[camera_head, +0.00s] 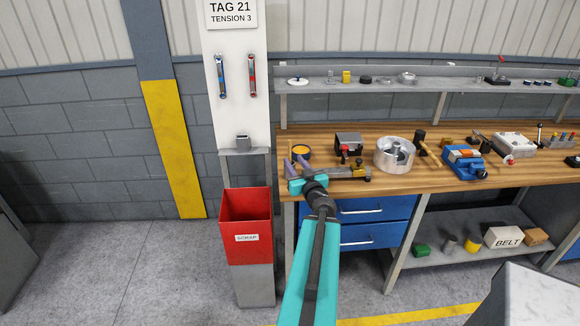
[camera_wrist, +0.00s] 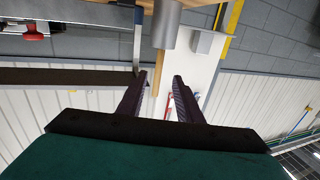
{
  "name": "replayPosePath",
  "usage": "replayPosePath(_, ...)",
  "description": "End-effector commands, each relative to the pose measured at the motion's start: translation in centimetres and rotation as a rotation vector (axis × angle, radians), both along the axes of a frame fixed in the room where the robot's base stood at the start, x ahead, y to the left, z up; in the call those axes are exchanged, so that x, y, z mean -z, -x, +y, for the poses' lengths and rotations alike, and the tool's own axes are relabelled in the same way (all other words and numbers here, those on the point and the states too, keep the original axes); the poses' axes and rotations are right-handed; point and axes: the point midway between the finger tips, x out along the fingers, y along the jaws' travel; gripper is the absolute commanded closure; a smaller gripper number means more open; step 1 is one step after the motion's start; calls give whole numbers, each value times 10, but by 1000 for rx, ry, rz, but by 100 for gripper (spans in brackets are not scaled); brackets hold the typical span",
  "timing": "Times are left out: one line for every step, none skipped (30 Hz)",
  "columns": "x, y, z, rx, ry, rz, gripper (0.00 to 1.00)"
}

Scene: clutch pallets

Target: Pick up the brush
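I cannot surely pick out the brush in the head view. A wooden-handled tool with a black head (camera_head: 430,152) lies farther right; its kind is unclear.
The wooden bench top (camera_head: 400,184) carries a silver drum (camera_head: 394,154), a blue vise (camera_head: 464,162) and a caliper-like tool (camera_head: 352,173). A red scrap bin (camera_head: 246,217) stands left of the bench. A grey shelf (camera_head: 430,85) runs above.

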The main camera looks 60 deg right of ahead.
Motion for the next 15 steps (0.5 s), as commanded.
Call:
replayPosePath(3, -1, -1, 1, 1, 0, 68)
replayPosePath(3, -1, -1, 1, 2, -1, 68)
replayPosePath(3, -3, -2, 1, 1, 0, 68)
replayPosePath(3, -3, -3, 1, 1, 0, 68)
replayPosePath(3, -4, -3, 1, 1, 0, 68)
replayPosePath(3, -5, -3, 0, 1, 1, 68)
replayPosePath(3, -6, -4, 0, 1, 1, 68)
replayPosePath(3, -6, -4, -1, 1, 1, 68)
replayPosePath(3, -7, -5, -1, 1, 1, 68)
replayPosePath(3, -8, -6, -1, 0, 0, 68)
replayPosePath(3, -9, -6, -2, 1, 1, 68)
replayPosePath(3, -10, -7, -2, 0, 1, 68)
replayPosePath(4, -10, -8, -2, 0, 1, 68)
replayPosePath(4, -11, -8, -1, -1, 1, 68)
replayPosePath(4, -12, -9, -1, -1, 1, 68)
